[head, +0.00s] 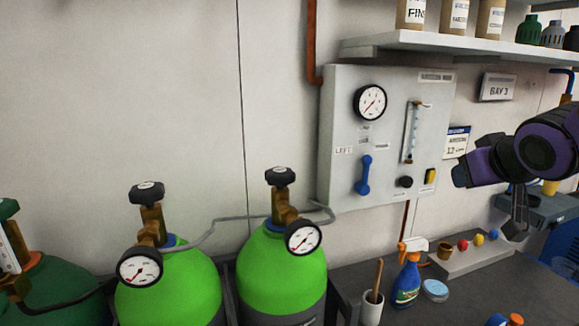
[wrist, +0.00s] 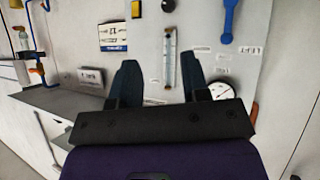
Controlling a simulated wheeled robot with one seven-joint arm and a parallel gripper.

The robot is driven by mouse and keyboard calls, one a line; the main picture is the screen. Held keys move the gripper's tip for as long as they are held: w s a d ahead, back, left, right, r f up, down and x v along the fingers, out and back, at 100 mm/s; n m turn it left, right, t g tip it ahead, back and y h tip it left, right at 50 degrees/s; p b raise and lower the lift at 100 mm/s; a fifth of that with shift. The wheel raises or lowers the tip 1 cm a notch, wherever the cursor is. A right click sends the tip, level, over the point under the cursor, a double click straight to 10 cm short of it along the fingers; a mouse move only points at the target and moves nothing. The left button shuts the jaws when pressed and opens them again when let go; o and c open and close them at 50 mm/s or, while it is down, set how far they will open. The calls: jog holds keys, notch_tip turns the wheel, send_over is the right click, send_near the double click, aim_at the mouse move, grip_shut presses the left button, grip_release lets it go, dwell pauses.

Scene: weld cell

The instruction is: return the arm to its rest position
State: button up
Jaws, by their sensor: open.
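My gripper (wrist: 161,84) shows in the wrist view with its two dark fingers wide apart and nothing between them. The wall panel lies beyond the fingers, turned upside down in that view. In the head view my purple arm (head: 548,143) is folded at the right edge, in front of the wall and above the bench. It hangs to the right of the grey gauge panel (head: 335,130) and appears clear of it. The fingers are hard to make out there.
Green cylinders (head: 282,270) with gauges stand at the lower left. A shelf (head: 440,42) with bottles juts out above the panel. A blue spray bottle (head: 406,285), a brush in a white cup (head: 371,310) and a round tin (head: 435,290) stand on the bench below.

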jog(key=s+a+m+g+y, duration=0.1)
jog(key=s+g, duration=0.4)
jog(key=s, duration=1.2)
jog(key=shift+a+f+g, duration=0.25)
jog(key=shift+a+g, duration=0.05)
jog(key=shift+a, duration=0.35)
